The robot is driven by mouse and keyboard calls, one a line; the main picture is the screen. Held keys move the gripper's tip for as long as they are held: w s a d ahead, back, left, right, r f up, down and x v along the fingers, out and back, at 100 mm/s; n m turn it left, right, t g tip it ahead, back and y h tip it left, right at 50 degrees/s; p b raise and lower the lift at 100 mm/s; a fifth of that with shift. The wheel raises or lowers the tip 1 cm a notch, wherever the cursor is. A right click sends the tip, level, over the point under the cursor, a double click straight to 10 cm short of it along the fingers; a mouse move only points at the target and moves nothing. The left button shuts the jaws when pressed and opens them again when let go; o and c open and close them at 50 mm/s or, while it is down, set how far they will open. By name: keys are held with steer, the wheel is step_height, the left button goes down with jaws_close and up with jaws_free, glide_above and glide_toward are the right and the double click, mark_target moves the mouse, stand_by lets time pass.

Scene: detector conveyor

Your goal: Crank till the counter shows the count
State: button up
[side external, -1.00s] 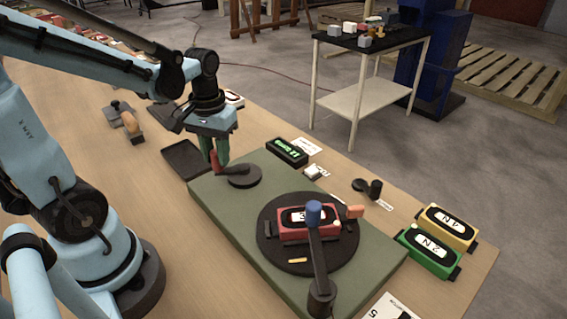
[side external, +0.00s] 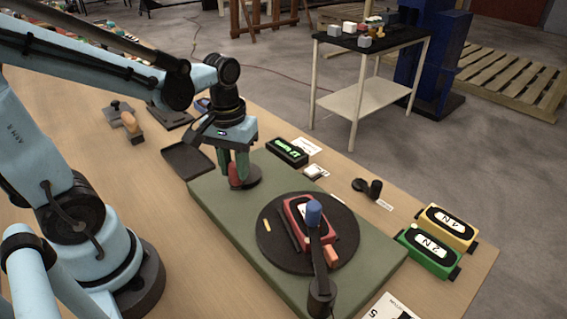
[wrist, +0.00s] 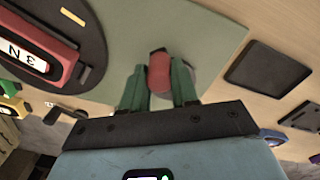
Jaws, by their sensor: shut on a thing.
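My gripper (side external: 237,172) is shut on the upright red crank handle (side external: 234,178), which also shows between the green fingers in the wrist view (wrist: 159,73). The handle stands over the dark crank hub (side external: 249,178) at the back end of the green base (side external: 225,205). A black counter (side external: 287,151) with green lit characters sits behind the base; I cannot read it surely. A round black turntable (side external: 280,250) carries a red block (side external: 295,215) with a white label, which reads 3 N in the wrist view (wrist: 30,58). An orange piece (side external: 332,255) sits at the block's end.
A blue-topped post with a dark arm (side external: 318,260) stands over the turntable. Green (side external: 425,250) and yellow (side external: 450,225) labelled blocks sit at right. A black tray (side external: 188,157) lies left of the base. A white button (side external: 315,172) and black knob (side external: 375,189) stand behind.

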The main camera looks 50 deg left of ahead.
steer(key=shift+w+d, duration=0.55)
steer(key=shift+w, duration=0.05)
steer(key=shift+w+d, duration=0.2)
steer(key=shift+w, duration=0.3)
steer(key=shift+w+d, duration=0.2)
steer(key=shift+w, duration=1.55)
steer(key=shift+w+a, duration=0.3)
steer(key=shift+w, duration=0.2)
steer(key=shift+w+a, duration=0.25)
steer(key=shift+w, duration=0.2)
steer(key=shift+w+a, duration=0.6)
steer(key=shift+a, duration=0.1)
steer(key=shift+w+a, duration=0.2)
steer(key=shift+a, duration=0.55)
steer(key=shift+w+a, duration=0.2)
steer(key=shift+a, duration=0.55)
steer(key=shift+d, duration=0.1)
